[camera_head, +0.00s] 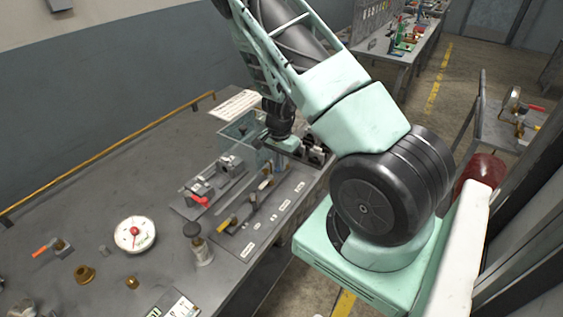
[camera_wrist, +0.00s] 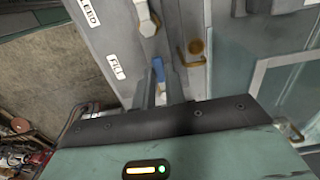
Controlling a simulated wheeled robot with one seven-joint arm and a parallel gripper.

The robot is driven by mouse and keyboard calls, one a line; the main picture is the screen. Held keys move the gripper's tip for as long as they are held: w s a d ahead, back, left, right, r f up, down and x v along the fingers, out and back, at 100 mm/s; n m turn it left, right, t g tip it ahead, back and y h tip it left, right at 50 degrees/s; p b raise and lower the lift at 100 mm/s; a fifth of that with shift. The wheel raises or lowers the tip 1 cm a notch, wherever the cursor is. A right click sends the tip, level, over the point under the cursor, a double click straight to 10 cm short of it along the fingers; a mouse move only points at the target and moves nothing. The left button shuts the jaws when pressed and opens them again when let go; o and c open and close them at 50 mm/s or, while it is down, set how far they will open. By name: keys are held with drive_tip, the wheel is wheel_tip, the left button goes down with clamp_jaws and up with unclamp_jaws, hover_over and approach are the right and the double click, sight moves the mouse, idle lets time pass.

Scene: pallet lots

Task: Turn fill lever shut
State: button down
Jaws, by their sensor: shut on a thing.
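The fill lever (camera_wrist: 158,68) is blue and lies between the two fingertips of my gripper (camera_wrist: 160,86) in the wrist view. The gripper is shut on it. A white FILL label (camera_wrist: 115,66) is on the grey panel to its left. In the head view my gripper (camera_head: 285,146) is down at the far right part of the bench, over the labelled panel. How far the lever is turned cannot be told.
A second label (camera_wrist: 88,12) and a pale valve part (camera_wrist: 147,18) are close by on the panel. A brass hook (camera_wrist: 190,55) stands right of the fingers.

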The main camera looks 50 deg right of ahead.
drive_tip(key=shift+w, duration=0.1)
drive_tip(key=c, duration=1.5)
unclamp_jaws()
drive_tip(key=shift+o, duration=0.2)
